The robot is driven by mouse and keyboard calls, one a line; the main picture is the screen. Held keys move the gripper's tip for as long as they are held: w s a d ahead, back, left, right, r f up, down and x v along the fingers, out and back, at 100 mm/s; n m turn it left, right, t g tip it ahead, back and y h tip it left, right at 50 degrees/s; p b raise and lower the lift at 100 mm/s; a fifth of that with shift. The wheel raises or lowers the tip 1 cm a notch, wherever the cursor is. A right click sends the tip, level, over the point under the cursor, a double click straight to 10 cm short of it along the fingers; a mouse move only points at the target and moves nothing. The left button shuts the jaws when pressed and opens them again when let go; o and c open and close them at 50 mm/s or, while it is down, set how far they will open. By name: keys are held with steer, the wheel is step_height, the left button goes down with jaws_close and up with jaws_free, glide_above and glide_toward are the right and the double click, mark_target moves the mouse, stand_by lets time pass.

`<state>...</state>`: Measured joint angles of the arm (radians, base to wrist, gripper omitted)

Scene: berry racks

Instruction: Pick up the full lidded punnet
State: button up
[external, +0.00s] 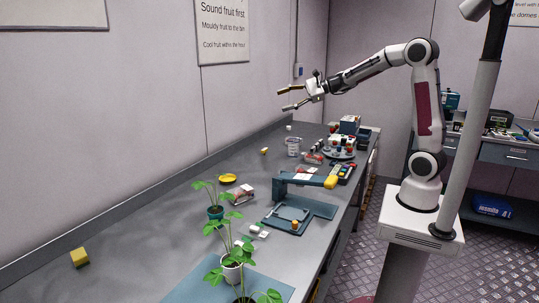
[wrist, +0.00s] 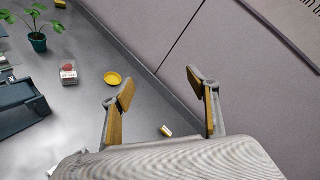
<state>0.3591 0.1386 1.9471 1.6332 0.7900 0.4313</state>
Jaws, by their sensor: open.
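A clear punnet (wrist: 68,73) with red fruit inside and a white label stands on the grey bench in the wrist view, left of the yellow dish. It also shows in the external view as a small clear box (external: 243,195); its lid and fill are too small to tell. Another punnet-like box with red contents (external: 313,158) lies farther along the bench. My gripper (external: 281,99) is open and empty, high above the far part of the bench near the wall. Its spread fingers (wrist: 160,84) show in the wrist view with nothing between them.
A yellow dish (external: 227,178) sits near the punnet. A potted plant (external: 215,211) stands close on its left, and a blue-grey press-like stand (external: 302,181) on its right. A small yellow block (external: 265,151) lies near the wall. The front left of the bench is mostly clear.

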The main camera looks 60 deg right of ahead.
steer(key=w+d+f+m+t+h, duration=0.15)
steer(key=w+d+f+m, duration=0.3)
steer(key=d, duration=0.45)
steer(key=m+h, duration=0.4)
steer(key=m, duration=0.2)
glide_above(301, 140)
steer(key=w+a, duration=0.3)
steer(key=a, duration=0.5)
step_height(301, 140, down, 14)
steer(key=s+d+f, duration=0.1)
steer(key=d+f, duration=0.1)
steer(key=f, duration=0.1)
steer(key=s+d+f+m+h, duration=0.1)
steer(key=d+f, duration=0.2)
steer(key=d+f+m, duration=0.1)
steer(key=d+f, duration=0.1)
steer(key=f, duration=0.1)
steer(key=shift+s+d+m+g+h, duration=0.25)
steer(key=shift+s+d+g, duration=0.1)
steer(key=shift+s, duration=0.05)
steer(key=shift+x, duration=1.35)
steer(key=shift+w, duration=0.1)
steer(key=shift+x, duration=2.5)
